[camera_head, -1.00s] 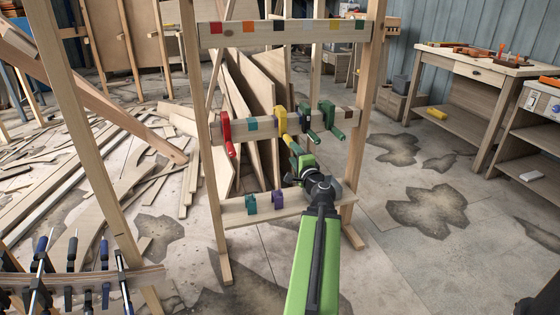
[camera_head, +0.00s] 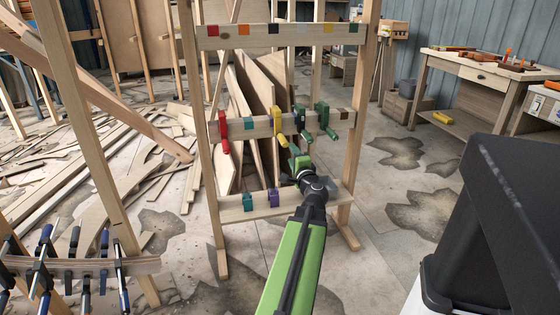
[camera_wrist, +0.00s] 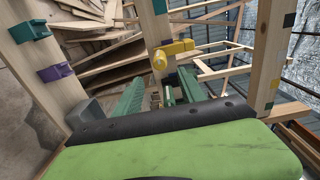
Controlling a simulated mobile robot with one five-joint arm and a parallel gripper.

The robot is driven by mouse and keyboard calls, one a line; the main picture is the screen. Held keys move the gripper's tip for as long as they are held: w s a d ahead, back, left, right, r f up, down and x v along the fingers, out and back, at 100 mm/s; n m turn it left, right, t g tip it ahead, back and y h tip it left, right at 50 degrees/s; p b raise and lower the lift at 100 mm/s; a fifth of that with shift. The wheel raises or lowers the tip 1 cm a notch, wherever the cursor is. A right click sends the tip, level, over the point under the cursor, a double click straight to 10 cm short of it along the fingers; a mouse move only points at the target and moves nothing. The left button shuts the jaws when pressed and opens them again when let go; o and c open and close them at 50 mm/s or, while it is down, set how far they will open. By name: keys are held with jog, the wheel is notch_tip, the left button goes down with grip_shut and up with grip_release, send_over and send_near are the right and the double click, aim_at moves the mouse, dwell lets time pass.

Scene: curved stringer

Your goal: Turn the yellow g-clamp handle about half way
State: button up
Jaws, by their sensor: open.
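The yellow g-clamp (camera_head: 279,125) is fixed on the rack's middle rail, between a red clamp and a dark green clamp. Its handle hangs at its lower end, pointing down and slightly right. In the wrist view the yellow clamp (camera_wrist: 176,48) is ahead, above the picture centre, its round handle end facing me. My gripper (camera_head: 300,163) is below and slightly right of the yellow handle in the head view, apart from it in the picture. In the wrist view a ridged green finger (camera_wrist: 128,103) shows; green shapes overlap, partly hiding the other. The gripper is open and empty.
A red clamp (camera_head: 223,130) is left of the yellow one; dark green (camera_head: 302,122) and green (camera_head: 324,118) clamps are right. A large black box-like shape (camera_head: 500,220) fills the lower right.

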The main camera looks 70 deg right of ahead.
jog(key=shift+w, duration=0.1)
jog(key=shift+v, duration=1.2)
jog(key=shift+w, duration=0.15)
